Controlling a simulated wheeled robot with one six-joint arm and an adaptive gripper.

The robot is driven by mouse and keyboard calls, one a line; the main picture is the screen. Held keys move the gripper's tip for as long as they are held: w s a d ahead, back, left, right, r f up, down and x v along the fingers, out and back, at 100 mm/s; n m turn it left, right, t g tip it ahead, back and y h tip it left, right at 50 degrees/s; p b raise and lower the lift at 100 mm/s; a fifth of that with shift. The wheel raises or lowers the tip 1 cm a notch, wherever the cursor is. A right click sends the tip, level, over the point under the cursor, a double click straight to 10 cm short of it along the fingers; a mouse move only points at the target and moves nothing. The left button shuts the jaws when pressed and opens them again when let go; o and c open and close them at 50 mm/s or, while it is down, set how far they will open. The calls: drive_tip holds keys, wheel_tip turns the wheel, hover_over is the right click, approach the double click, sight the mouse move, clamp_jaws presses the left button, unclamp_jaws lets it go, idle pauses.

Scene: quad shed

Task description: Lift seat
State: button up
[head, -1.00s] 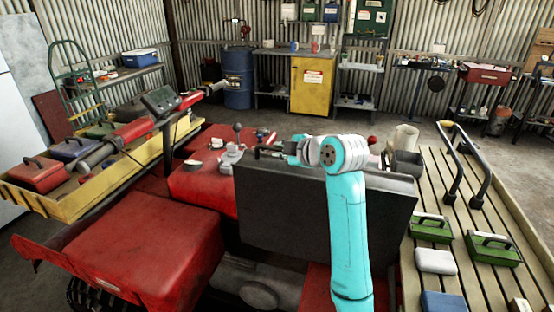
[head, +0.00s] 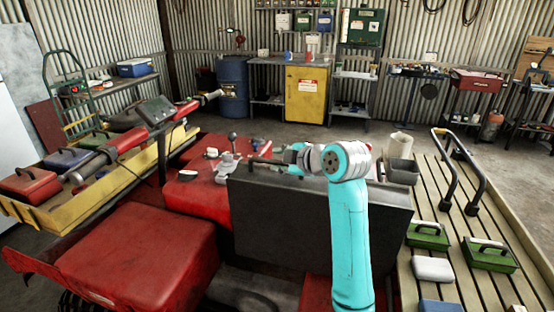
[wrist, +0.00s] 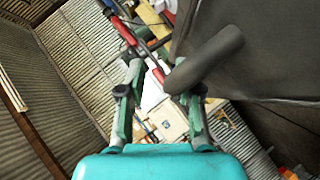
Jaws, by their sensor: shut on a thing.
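The seat (head: 305,225) is a wide dark grey panel, tipped up on edge on the red vehicle (head: 205,190) in the head view. It also fills the upper right of the wrist view (wrist: 275,50). A dark rounded bar (wrist: 208,60) at its edge reaches between my fingers in the wrist view. My gripper (wrist: 160,85) is shut on this bar. In the head view my gripper (head: 280,162) is at the seat's top edge, partly hidden by my turquoise arm. The seat's underside and hinge are hidden.
A handlebar (head: 130,140) with a small display stands at left, over a yellow tray (head: 100,185) of toolboxes. A slatted rack (head: 450,215) at right carries green boxes and a black rail (head: 470,170). Open floor lies behind the vehicle, before the yellow cabinet (head: 306,93).

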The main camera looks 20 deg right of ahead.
drive_tip(key=v, duration=1)
drive_tip(key=shift+s+d, duration=0.1)
